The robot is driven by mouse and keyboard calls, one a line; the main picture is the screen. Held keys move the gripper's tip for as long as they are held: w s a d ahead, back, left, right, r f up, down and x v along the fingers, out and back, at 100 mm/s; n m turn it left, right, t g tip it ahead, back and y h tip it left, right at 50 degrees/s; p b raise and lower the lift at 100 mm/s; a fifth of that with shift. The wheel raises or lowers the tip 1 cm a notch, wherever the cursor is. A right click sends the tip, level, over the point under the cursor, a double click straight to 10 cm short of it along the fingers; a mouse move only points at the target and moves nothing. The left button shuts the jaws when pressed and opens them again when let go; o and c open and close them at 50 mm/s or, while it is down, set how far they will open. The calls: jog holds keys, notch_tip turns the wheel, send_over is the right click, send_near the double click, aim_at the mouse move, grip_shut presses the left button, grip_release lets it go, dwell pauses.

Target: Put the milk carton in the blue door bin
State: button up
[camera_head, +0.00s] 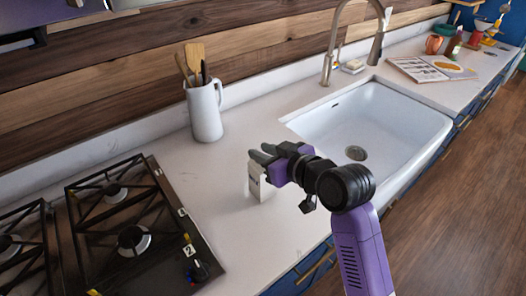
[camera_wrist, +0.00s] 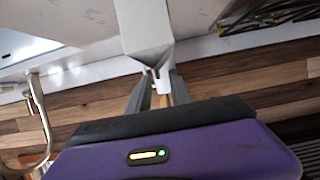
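The white milk carton (camera_head: 256,184) stands upright on the counter, or very close above it, between the hob and the sink. My gripper (camera_head: 262,156) is at the carton's top, reaching in from the right. In the wrist view, which is turned upside down, the carton (camera_wrist: 145,28) fills the upper middle with its sloped top toward my gripper (camera_wrist: 160,85). The two grey fingers stand a little apart around the top end. The carton hides the fingertips, so I cannot tell whether they press on it. No blue door bin is in view.
A white jug with utensils (camera_head: 205,112) stands behind the carton. The black gas hob (camera_head: 120,235) is at left. The white sink (camera_head: 370,125) with its tall tap (camera_head: 328,60) is at right. An open book (camera_head: 418,69) and small items lie beyond. Counter around the carton is clear.

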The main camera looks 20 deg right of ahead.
jog(key=shift+r, duration=0.1)
jog(key=shift+s+r, duration=0.1)
jog(key=b+v, duration=0.1)
jog(key=v, duration=1)
jog(key=shift+s+r, duration=0.2)
jog(key=shift+s, duration=0.15)
jog(key=shift+d, duration=0.15)
